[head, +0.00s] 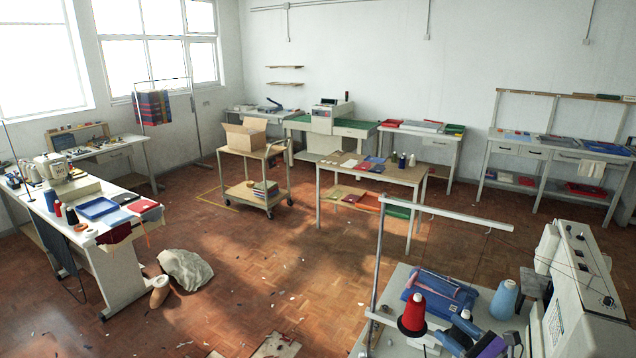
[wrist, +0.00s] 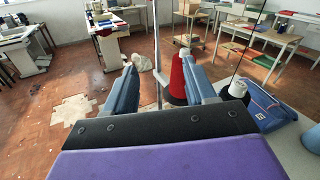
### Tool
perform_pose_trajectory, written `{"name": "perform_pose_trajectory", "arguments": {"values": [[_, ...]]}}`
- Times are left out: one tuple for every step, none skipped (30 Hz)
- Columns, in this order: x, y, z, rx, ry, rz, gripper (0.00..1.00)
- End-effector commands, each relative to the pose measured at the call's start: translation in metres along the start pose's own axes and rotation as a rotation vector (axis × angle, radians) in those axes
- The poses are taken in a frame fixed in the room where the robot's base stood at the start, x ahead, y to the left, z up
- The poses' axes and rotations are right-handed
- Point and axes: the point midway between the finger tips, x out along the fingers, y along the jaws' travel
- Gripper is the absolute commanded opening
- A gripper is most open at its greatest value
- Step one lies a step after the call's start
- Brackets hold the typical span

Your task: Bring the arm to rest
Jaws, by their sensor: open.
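My gripper (head: 452,330) is low at the right of the head view, above the near sewing table (head: 395,290). Its blue fingers also show in the wrist view (wrist: 160,72), spread apart with nothing held. A red thread cone (head: 412,312) stands close by the fingertips. In the wrist view the red cone (wrist: 178,80) shows between the fingers, partly hidden by the right one; I cannot tell whether they touch. A thin upright pole (wrist: 158,60) also shows between the fingers there.
The middle floor (head: 270,260) is largely open; a pale sack (head: 185,270) lies left.

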Motion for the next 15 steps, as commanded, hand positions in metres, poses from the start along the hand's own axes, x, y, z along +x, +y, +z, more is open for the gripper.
{"name": "perform_pose_trajectory", "arguments": {"values": [[0.015,0.02,0.016,-0.053,-0.008,0.073,0.55],[0.023,0.034,0.027,-0.09,-0.013,0.123,0.55],[0.034,0.056,0.04,-0.141,-0.02,0.195,0.55],[0.041,0.074,0.05,-0.183,-0.024,0.253,0.55],[0.047,0.092,0.06,-0.229,-0.03,0.311,0.55],[0.052,0.116,0.071,-0.285,-0.034,0.388,0.55],[0.056,0.134,0.078,-0.328,-0.038,0.444,0.55],[0.057,0.15,0.085,-0.371,-0.041,0.498,0.55],[0.058,0.173,0.092,-0.427,-0.043,0.572,0.55],[0.058,0.19,0.097,-0.47,-0.046,0.626,0.55],[0.056,0.206,0.101,-0.514,-0.047,0.681,0.55],[0.053,0.228,0.105,-0.567,-0.048,0.753,0.55],[0.05,0.242,0.108,-0.608,-0.05,0.805,0.55],[0.045,0.257,0.11,-0.649,-0.05,0.858,0.55],[0.038,0.275,0.112,-0.702,-0.051,0.928,0.55]]}}
